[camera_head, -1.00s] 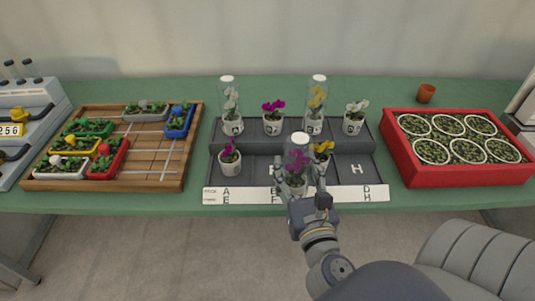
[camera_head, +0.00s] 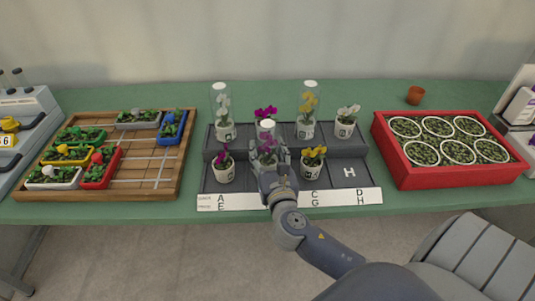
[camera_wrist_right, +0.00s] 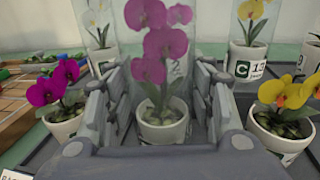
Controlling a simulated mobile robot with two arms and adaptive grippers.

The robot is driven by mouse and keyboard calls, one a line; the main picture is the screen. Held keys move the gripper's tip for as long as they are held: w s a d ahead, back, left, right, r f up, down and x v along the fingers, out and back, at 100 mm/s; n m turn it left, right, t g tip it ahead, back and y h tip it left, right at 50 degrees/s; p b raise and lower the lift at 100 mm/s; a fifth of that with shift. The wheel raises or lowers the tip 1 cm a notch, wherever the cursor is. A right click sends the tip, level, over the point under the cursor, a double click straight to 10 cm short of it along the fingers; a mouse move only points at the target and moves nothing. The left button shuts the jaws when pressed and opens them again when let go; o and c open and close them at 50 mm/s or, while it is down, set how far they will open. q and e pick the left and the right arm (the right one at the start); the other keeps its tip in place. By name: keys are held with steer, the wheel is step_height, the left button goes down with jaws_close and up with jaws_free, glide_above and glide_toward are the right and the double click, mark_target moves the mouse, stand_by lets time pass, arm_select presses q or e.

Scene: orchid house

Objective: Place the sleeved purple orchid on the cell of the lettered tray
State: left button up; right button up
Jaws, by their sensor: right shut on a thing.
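The sleeved purple orchid (camera_head: 266,146) stands upright in a white pot inside a clear sleeve. My right gripper (camera_head: 268,170) is shut on it, over the front row of the dark lettered tray (camera_head: 331,178). In the right wrist view the orchid's pot (camera_wrist_right: 163,122) sits between the two fingers. It is between an unsleeved purple orchid (camera_head: 224,167) on the left and an unsleeved yellow orchid (camera_head: 313,162) on the right. My arm hides the cell beneath, so I cannot tell whether the pot touches it. My left gripper is not in view.
The tray's back row holds a sleeved white orchid (camera_head: 223,115), a purple orchid (camera_head: 264,115), a sleeved yellow orchid (camera_head: 308,112) and a white orchid (camera_head: 346,121). Cell H (camera_head: 349,172) is empty. A wooden board (camera_head: 141,178) and a red crate (camera_head: 452,179) flank the tray.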

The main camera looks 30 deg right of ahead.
steer(key=shift+f, duration=0.3)
steer(key=o, duration=1.2)
steer(key=shift+f, duration=0.1)
steer(key=b+v, duration=0.1)
steer(key=v, duration=0.9)
steer(key=shift+s+a, duration=0.1)
steer(key=shift+a, duration=0.05)
steer(key=shift+v, duration=0.9)
